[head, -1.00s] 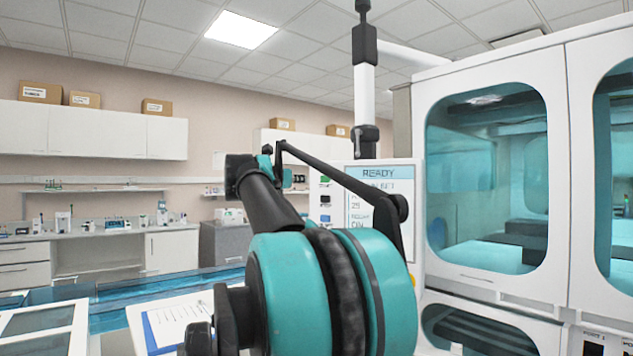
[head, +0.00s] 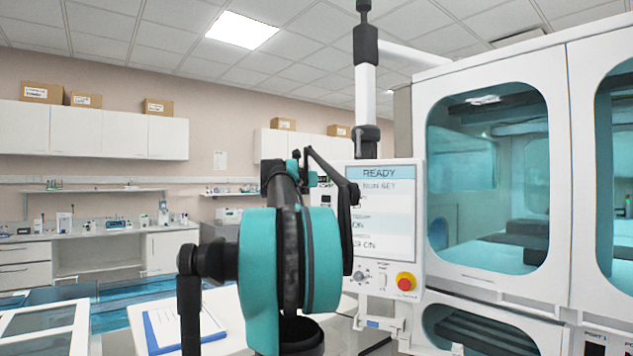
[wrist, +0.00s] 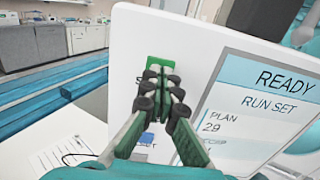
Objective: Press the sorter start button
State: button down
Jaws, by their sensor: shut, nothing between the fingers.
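The green start button (wrist: 161,58) shows in the wrist view on the white control panel (wrist: 125,50), with a partly covered label starting with "S" below it. My gripper (wrist: 163,76) is shut and empty, its fingertips in front of the button's lower part. I cannot tell whether they touch it. In the head view the panel (head: 418,225) stands right of my arm, which hides the green button and my fingertips.
The panel's screen (head: 385,215) reads READY. A red knob (head: 405,281) on a yellow base sits at its lower right. A white cabinet (head: 590,150) with tinted windows stands at right. A clipboard (head: 178,330) lies on the table at lower left.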

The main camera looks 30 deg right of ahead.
jog(key=shift+w+d, duration=0.1)
jog(key=shift+d, duration=0.1)
jog(key=shift+x, duration=0.75)
jog(key=v, duration=1.4)
jog(key=shift+w+a, duration=0.1)
dwell(0.3)
